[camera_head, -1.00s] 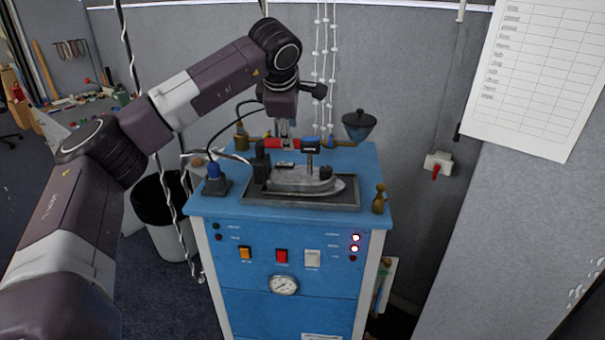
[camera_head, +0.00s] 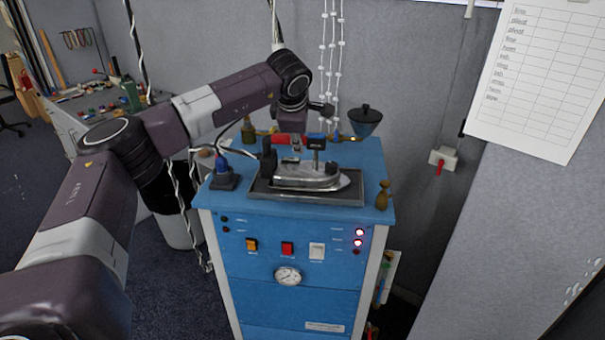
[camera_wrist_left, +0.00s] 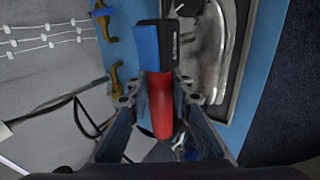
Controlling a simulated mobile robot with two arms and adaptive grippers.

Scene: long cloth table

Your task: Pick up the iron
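The iron (camera_head: 307,176) has a silver body, a red handle (camera_head: 284,139) and a blue-and-black block at the handle's end. It sits on a dark tray (camera_head: 340,199) on the blue cabinet. My left gripper (camera_head: 297,147) hangs pointing down at the iron's handle. In the left wrist view, the red handle (camera_wrist_left: 160,100) lies between the spread fingers of the left gripper (camera_wrist_left: 160,97), with gaps at its sides. The silver body (camera_wrist_left: 208,55) shows partly, behind the block. I cannot tell how deep the fingers reach. My right gripper is out of view.
A brass piece (camera_head: 381,196) stands at the right corner, and a dark funnel (camera_head: 365,120) at the back right. Brass fittings line the back edge. A black cable runs near my left wrist.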

